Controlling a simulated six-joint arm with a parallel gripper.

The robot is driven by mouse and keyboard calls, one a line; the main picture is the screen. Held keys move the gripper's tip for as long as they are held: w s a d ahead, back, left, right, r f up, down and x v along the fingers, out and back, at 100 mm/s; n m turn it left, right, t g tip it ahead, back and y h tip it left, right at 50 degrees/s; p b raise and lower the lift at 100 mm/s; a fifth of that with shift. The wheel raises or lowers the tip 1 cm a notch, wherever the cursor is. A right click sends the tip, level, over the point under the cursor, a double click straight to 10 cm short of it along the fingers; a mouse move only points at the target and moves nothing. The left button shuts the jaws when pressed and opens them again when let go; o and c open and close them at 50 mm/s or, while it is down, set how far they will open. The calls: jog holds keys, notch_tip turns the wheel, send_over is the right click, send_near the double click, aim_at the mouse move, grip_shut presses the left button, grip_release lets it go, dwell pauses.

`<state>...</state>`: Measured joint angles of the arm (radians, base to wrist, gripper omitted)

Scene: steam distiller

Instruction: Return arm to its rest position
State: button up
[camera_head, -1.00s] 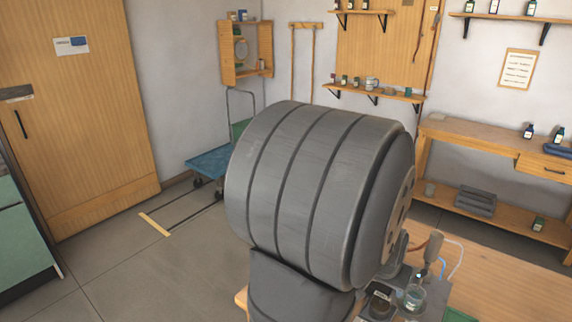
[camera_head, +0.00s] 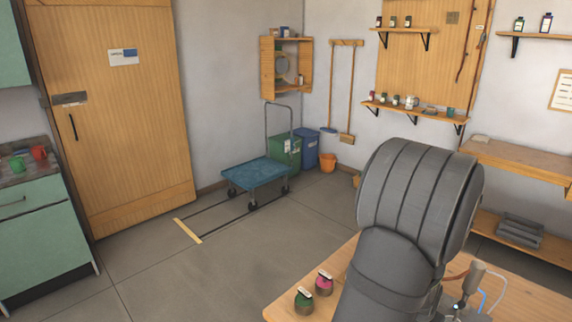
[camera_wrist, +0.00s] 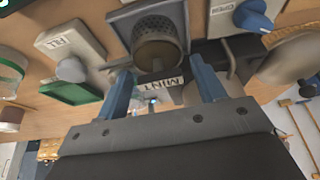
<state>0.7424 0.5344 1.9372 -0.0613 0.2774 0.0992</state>
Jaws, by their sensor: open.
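My gripper (camera_wrist: 164,88) shows in the wrist view with its two blue fingers spread apart. It is open, and nothing is clearly held between the fingers. Beyond the fingers are a dark part labelled MINT (camera_wrist: 162,80) and a metal cylinder with a perforated top (camera_wrist: 155,35). I cannot tell whether a finger touches them. In the head view my grey arm rises over the wooden table at the lower right. The gripper itself is not visible there.
In the wrist view, a grey box with a knob (camera_wrist: 70,45) and a blue knob (camera_wrist: 252,17) stand near the fingers. In the head view, green-lidded (camera_head: 304,300) and pink-lidded jars (camera_head: 324,284) stand at the table's left end.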

jog(key=shift+r, duration=0.1)
jog(key=v, duration=1.2)
jog(key=x, duration=1.2)
notch_tip(320, 180, up, 4)
jog(key=shift+f, duration=0.15)
jog(key=s+d+r, duration=0.4)
jog(key=s+r, duration=0.4)
jog(key=s, duration=0.3)
jog(key=w+d+r, duration=0.4)
jog(key=w+r, duration=0.4)
jog(key=w, duration=0.4)
jog(key=shift+w+a+f, duration=0.45)
jog(key=shift+w+f, duration=0.05)
jog(key=shift+w, duration=0.45)
jog(key=shift+w+a+f, duration=0.4)
jog(key=shift+w+f, duration=0.05)
jog(key=shift+w, duration=0.55)
jog(key=shift+w+a+f, duration=0.45)
jog(key=shift+w+f, duration=0.05)
jog(key=shift+w, duration=0.45)
